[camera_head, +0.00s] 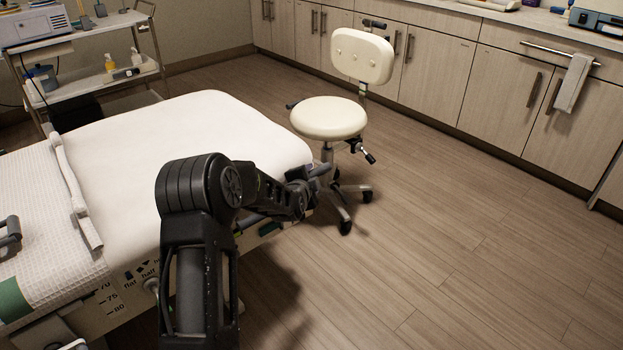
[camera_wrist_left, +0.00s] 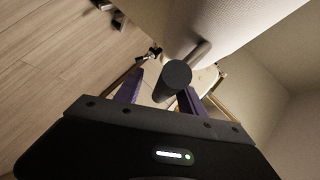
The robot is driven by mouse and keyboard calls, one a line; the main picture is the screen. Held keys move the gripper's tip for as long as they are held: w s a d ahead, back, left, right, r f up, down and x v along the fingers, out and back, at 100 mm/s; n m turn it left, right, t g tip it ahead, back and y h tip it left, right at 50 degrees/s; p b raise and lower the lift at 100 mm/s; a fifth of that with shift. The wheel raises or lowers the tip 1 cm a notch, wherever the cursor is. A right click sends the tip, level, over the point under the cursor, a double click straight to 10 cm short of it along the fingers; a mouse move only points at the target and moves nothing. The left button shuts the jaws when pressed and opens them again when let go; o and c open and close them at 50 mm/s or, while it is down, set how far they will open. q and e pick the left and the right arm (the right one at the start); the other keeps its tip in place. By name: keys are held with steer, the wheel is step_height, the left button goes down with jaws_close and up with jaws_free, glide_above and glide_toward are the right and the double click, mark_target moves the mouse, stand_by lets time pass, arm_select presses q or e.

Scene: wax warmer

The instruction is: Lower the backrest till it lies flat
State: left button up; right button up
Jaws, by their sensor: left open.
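The treatment bed's cream padded section (camera_head: 200,130), which I take to be the backrest, extends toward the stool. How far it tilts is hard to judge. Its side panel (camera_head: 125,285) carries a printed scale with "flat" and "half". My left gripper (camera_head: 308,180) is beside the padded section's near right corner, partly hidden by its own arm. In the left wrist view, its two purple fingers (camera_wrist_left: 163,84) are apart. A dark round-ended handle (camera_wrist_left: 175,74) shows between them, with a grey shaft behind; contact cannot be told. My right gripper is out of view.
A cream stool (camera_head: 328,118) with a wheeled base stands just beyond the bed's end. A cart (camera_head: 100,75) with bottles is at the back left, and cabinets (camera_head: 430,85) line the back wall. The floor (camera_head: 460,240) at the right is clear.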

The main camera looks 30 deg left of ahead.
arm_select(q)
steer(key=v, duration=0.7)
steer(key=shift+p, duration=0.4)
steer(key=shift+f, duration=0.15)
